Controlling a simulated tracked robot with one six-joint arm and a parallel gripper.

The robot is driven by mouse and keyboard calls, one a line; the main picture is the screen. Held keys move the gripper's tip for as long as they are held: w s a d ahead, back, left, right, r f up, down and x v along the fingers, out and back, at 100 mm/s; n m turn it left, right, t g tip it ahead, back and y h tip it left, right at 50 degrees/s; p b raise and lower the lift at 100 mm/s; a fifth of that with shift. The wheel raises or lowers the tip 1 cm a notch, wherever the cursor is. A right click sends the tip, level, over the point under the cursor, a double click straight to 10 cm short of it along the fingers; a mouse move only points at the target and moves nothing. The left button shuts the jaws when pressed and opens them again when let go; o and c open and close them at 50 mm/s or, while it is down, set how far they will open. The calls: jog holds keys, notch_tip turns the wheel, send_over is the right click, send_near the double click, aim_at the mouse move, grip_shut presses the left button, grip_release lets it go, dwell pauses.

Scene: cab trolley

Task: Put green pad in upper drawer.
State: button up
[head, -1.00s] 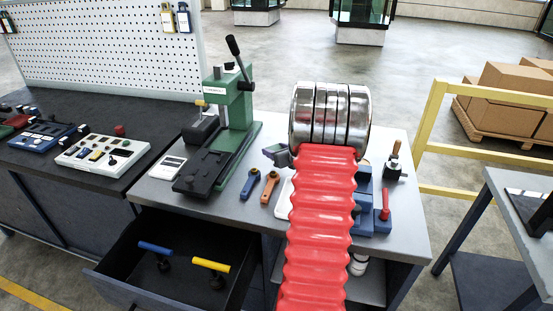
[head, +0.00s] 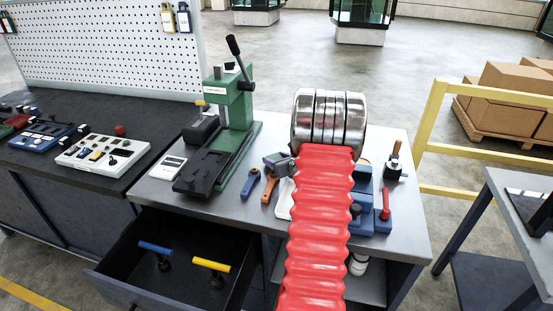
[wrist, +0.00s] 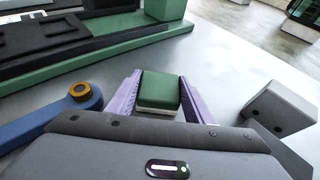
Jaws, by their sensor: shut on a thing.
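The green pad (wrist: 160,90), a small block with a pale underside, sits between the purple fingers of my gripper (wrist: 157,97) in the wrist view. My gripper is shut on it, above the grey bench top. In the head view my red ribbed arm and silver wrist hide most of the gripper; only a grey-purple part (head: 278,161) shows at their left, and the pad cannot be made out there. The drawer (head: 118,290) under the bench is pulled open at the lower left. It holds a blue-handled tool (head: 155,248) and a yellow-handled tool (head: 211,264).
A green lever press (head: 234,115) stands on the bench behind the drawer. A blue spanner (head: 250,183) and an orange one (head: 270,187) lie between press and arm. Blue blocks (head: 381,222) and a red-handled tool (head: 385,205) stand right of my arm. The drawer's middle is free.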

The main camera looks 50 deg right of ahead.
jog(key=shift+f, duration=0.1)
jog(key=o, duration=1)
jog(key=shift+o, duration=0.2)
jog(key=shift+s+a+r, duration=0.1)
jog(key=shift+s+r, duration=0.2)
jog(key=shift+s, duration=0.1)
jog(key=v, duration=1.1)
jog(key=shift+a, duration=0.1)
